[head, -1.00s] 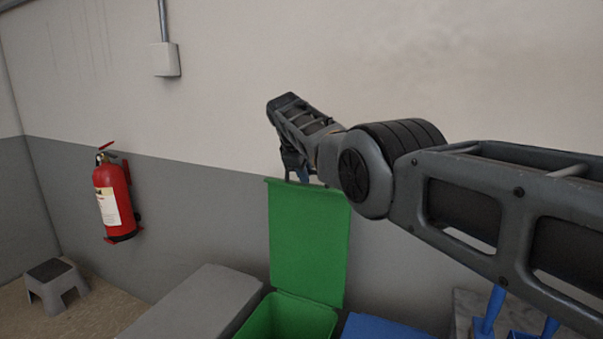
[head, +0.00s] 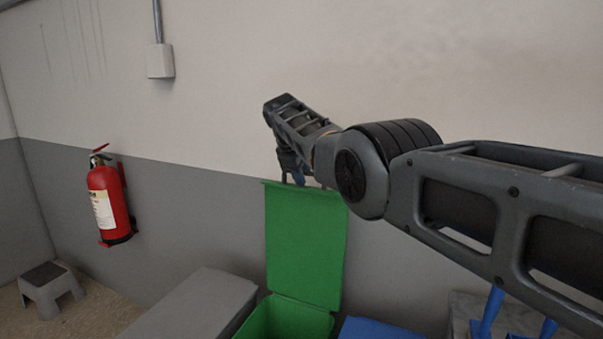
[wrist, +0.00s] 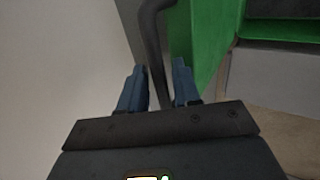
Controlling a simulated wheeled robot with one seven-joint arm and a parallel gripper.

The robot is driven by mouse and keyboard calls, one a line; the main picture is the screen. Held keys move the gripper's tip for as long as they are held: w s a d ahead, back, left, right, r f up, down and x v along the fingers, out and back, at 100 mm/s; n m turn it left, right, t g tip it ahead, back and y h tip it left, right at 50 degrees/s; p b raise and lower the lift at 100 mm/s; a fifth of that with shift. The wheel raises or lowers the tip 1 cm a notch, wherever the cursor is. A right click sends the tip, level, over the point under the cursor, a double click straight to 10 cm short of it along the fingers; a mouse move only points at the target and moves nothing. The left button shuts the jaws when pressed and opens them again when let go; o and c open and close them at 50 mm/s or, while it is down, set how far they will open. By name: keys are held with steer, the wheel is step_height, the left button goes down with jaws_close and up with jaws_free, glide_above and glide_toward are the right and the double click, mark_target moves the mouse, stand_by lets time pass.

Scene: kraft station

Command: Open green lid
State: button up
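The green lid (head: 304,245) stands upright, raised against the wall behind its green bin (head: 280,320), whose mouth is open. In the wrist view the lid (wrist: 205,35) is a green panel at upper right. My gripper (wrist: 160,88) has its two blue fingers apart. A dark curved bar shows between and beyond them; I cannot tell whether they touch it. In the head view my gripper (head: 294,178) is at the lid's top edge, partly hidden by my own arm.
A grey closed bin (head: 200,305) stands left of the green one and a blue lid (head: 385,329) to its right. A red fire extinguisher (head: 108,205) hangs on the wall. A grey step stool (head: 50,290) is on the floor at far left.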

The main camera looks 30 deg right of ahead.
steer(key=shift+f, duration=0.15)
steer(key=b+v, duration=0.1)
steer(key=v, duration=0.7)
stand_by(0.6)
